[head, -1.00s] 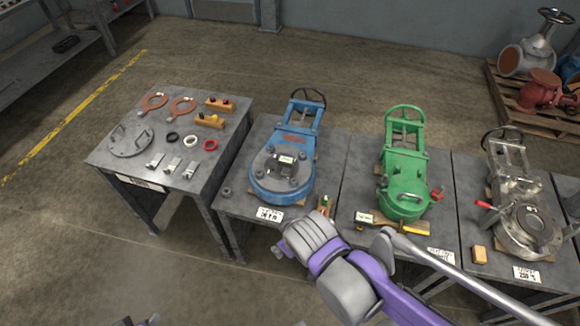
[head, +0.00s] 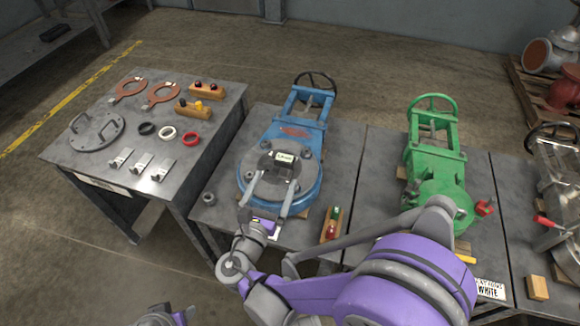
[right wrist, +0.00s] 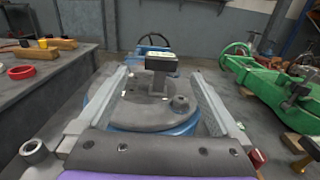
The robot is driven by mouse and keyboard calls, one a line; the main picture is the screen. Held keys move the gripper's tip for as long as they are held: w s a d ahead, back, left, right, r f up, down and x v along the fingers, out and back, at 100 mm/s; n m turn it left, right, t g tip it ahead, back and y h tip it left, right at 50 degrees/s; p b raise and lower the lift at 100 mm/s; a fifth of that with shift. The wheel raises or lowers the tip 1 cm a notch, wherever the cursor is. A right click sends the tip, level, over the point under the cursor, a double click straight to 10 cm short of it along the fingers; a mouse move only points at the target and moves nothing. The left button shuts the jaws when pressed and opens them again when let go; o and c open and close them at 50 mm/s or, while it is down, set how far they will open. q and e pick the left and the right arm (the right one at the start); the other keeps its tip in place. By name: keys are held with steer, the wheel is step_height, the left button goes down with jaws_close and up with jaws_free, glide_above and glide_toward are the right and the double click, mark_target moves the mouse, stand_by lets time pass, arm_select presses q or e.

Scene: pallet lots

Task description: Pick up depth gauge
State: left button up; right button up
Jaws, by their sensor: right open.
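The depth gauge (head: 284,158) is a small dark block with a pale lit display, standing on the round grey top of the blue valve (head: 303,132). In the right wrist view the gauge (right wrist: 160,62) stands upright ahead, with its display on top and a dark stem below. My right gripper (head: 275,180) is open and empty. Its fingers reach over the near side of the blue valve, just short of the gauge. In the right wrist view the gauge appears between the two fingertips (right wrist: 160,74), beyond them. My left gripper is not clearly in view.
A bolt (right wrist: 181,103) stands on the valve top near the right finger. A loose nut (head: 209,198) lies at the table's left edge. A wooden block with coloured pieces (head: 331,225) is to the right. The green valve (head: 436,165) stands farther right.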

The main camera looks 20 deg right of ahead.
mark_target(283, 165)
steer(key=b+x, duration=0.1)
steer(key=x, duration=0.7)
steer(key=shift+w+d, duration=0.2)
steer(key=shift+d, duration=0.1)
jaws_close()
